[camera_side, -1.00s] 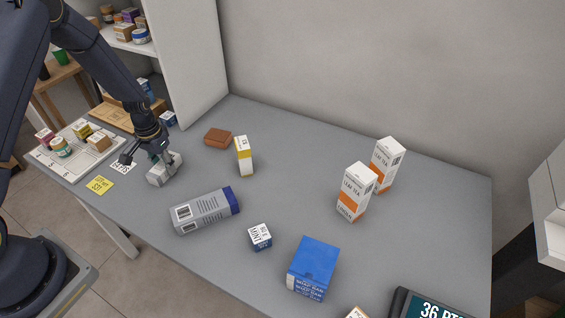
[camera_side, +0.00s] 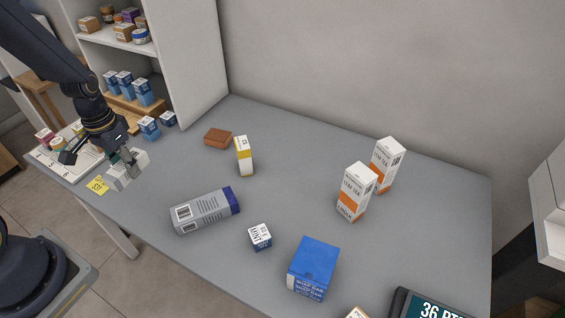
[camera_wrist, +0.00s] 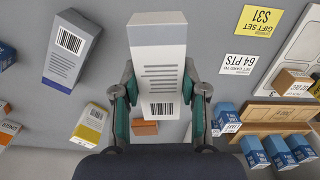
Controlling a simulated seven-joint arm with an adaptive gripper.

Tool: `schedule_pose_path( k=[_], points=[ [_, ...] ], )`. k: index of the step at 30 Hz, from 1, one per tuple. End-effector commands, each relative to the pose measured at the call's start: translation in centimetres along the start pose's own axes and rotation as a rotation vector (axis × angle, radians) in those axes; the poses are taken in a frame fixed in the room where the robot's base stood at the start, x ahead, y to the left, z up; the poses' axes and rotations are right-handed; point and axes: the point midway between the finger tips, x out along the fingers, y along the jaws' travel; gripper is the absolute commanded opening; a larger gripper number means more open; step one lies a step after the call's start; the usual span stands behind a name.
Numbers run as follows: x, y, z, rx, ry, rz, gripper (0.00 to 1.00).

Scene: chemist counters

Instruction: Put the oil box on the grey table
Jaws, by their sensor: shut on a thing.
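My gripper (camera_side: 126,160) is shut on a white and grey box (camera_side: 116,179) with a barcode, near the left end of the grey table (camera_side: 290,180). In the wrist view the box (camera_wrist: 158,62) stands between the two green-padded fingers of my gripper (camera_wrist: 159,112). Its small print is not legible, so I cannot tell whether it is the oil box. In the side view the held box partly overlaps the yellow card; its exact height above the table is hard to tell.
A grey box with a blue end (camera_side: 204,210), a small mint box (camera_side: 260,237), a blue box (camera_side: 314,265), a white-yellow box (camera_side: 244,156), a brown block (camera_side: 218,137) and two leaf tea boxes (camera_side: 355,192) stand or lie about. Bare table lies between them.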

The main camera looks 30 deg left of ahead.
Motion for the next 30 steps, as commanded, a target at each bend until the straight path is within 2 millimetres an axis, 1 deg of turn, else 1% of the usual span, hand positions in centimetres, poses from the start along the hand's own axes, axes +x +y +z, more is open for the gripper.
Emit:
schedule_pose_path(
  k=[1, 3, 6, 8, 11, 15, 18, 21, 23, 25, 30],
  points=[
    [-0.4, 0.1, 0.8, -0.001, 0.002, 0.0, 0.03],
    [-0.8, 0.3, 1.6, 0.0, 0.001, 0.0, 0.03],
    [-1.0, 1.0, 2.3, 0.023, -0.003, 0.001, 0.03],
    [-0.9, 1.8, 2.0, 0.056, -0.005, 0.001, 0.03],
    [-1.0, 3.7, 0.0, 0.13, 0.006, -0.002, 0.03],
    [-1.5, 7.3, -4.1, 0.194, 0.016, -0.003, 0.03],
    [-2.2, 9.8, -6.5, 0.198, 0.019, -0.002, 0.03],
    [-3.0, 11.0, -8.1, 0.161, 0.017, -0.001, 0.03],
    [-3.5, 11.0, -8.6, 0.125, 0.015, 0.0, 0.03],
    [-3.5, 11.0, -8.4, 0.097, 0.003, 0.0, 0.03],
    [-3.5, 11.0, -8.3, 0.09, 0.001, 0.0, 0.03]
  ],
)
